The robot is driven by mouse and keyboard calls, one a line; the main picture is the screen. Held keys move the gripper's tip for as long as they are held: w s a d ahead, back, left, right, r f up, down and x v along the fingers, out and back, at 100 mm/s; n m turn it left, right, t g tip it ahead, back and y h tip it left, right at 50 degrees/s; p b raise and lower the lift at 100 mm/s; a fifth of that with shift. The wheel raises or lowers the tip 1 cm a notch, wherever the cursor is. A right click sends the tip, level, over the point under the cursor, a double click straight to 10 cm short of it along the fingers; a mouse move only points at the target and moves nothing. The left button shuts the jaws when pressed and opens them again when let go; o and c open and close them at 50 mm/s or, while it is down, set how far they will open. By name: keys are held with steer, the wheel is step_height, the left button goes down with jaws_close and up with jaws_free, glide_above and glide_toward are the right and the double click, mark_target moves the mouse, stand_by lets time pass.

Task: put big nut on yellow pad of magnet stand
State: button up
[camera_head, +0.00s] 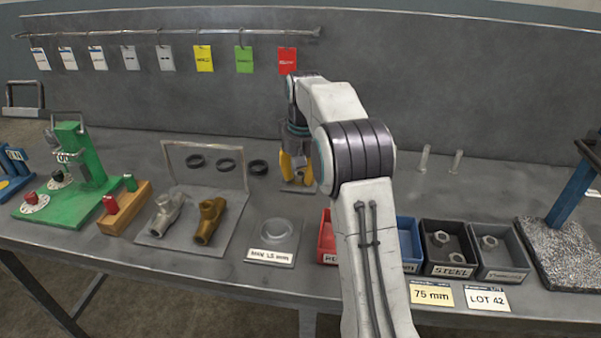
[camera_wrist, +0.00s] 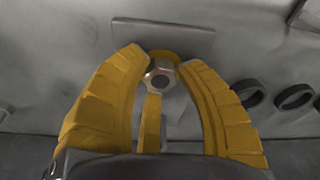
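A grey hex nut (camera_wrist: 160,77), the big nut by its place in the grip, sits between the tips of my gripper (camera_wrist: 163,62) in the wrist view. The two yellow fingers appear to close on its sides. A round yellow pad (camera_wrist: 164,54) shows just beyond the nut; I cannot tell whether they touch. A narrow yellow strip (camera_wrist: 150,122) shows below the nut, its nature unclear. In the head view my gripper (camera_head: 298,178) points down over a small grey base plate (camera_head: 298,188), apparently the magnet stand's. The nut is not distinguishable there.
Black rings (camera_head: 227,165) lie left of the gripper. A clear ring on a labelled plate (camera_head: 257,256) is in front. Red (camera_head: 326,243), blue and dark bins, including the steel bin (camera_head: 449,268), line the front edge. Two small upright posts (camera_head: 424,158) stand to the right.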

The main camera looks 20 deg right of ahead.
step_height(320, 180, up, 12)
steer(key=s+p, duration=0.2)
steer(key=p, duration=0.3)
steer(key=s+a+r, duration=0.1)
steer(key=s+a, duration=0.4)
steer(key=s, duration=0.2)
steer(key=s+a+f, duration=0.2)
steer(key=s+f, duration=0.1)
steer(key=s, duration=0.5)
steer(key=s+a+f+n, duration=0.1)
steer(key=s+a+f, duration=0.1)
steer(key=s, duration=0.6)
steer(key=s+a+f+n, duration=0.1)
steer(key=s+f, duration=0.3)
steer(key=s, duration=0.4)
steer(key=shift+a+t, duration=0.4)
steer(key=shift+a, duration=0.3)
